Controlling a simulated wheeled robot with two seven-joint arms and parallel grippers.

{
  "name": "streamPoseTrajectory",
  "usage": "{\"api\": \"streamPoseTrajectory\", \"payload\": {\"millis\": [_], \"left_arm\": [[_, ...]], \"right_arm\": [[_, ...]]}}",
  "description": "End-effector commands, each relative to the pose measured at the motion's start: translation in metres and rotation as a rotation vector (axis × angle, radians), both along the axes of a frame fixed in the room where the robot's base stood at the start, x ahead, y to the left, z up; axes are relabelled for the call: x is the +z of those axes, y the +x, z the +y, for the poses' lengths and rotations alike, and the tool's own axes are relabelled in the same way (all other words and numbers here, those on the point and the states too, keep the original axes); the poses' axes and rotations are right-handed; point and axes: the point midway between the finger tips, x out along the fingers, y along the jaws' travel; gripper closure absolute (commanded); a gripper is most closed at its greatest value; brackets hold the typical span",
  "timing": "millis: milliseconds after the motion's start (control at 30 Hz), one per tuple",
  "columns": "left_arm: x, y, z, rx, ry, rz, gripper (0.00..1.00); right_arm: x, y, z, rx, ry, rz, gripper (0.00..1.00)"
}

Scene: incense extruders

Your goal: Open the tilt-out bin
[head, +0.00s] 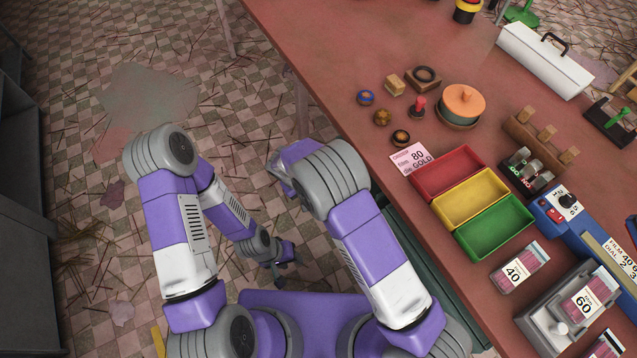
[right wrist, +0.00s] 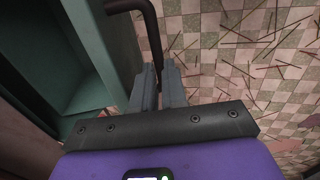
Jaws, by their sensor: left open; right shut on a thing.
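The tilt-out bin is a dark green box under the table's near edge. In the head view only a strip of green (head: 432,250) shows beside my right arm. In the right wrist view its green panel (right wrist: 112,45) is at the upper left, with a shadowed hollow to its left. A dark bar handle (right wrist: 150,28) curves out from the panel. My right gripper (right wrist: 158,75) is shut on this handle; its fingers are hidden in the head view. My left gripper (head: 285,272) is open and empty, low over the floor, away from the bin.
The red table (head: 330,60) carries red, yellow and green trays (head: 470,198), a pink card (head: 409,158), small jars and an orange-lidded pot (head: 462,102). A grey cabinet (head: 25,200) stands at far left. The checkered floor between is open, strewn with sticks.

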Motion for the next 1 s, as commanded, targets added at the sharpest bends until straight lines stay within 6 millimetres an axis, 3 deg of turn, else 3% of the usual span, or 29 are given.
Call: {"api": "streamPoseTrajectory", "payload": {"millis": [300, 867, 900, 1000], "left_arm": [[-0.02, 0.0, 0.0, 0.0, 0.0, 0.0, 0.57], [-0.022, 0.0, 0.0, 0.0, 0.0, 0.0, 0.57], [-0.022, 0.0, 0.0, 0.0, 0.0, 0.0, 0.57], [-0.022, 0.0, 0.0, 0.0, 0.0, 0.0, 0.57]], "right_arm": [[-0.026, -0.017, 0.027, 0.002, 0.0, 0.002, 1.0], [-0.032, -0.022, 0.035, 0.003, 0.008, 0.005, 1.0], [-0.032, -0.022, 0.035, 0.003, 0.009, 0.005, 0.85], [-0.032, -0.022, 0.035, 0.004, 0.008, 0.005, 0.7]]}}
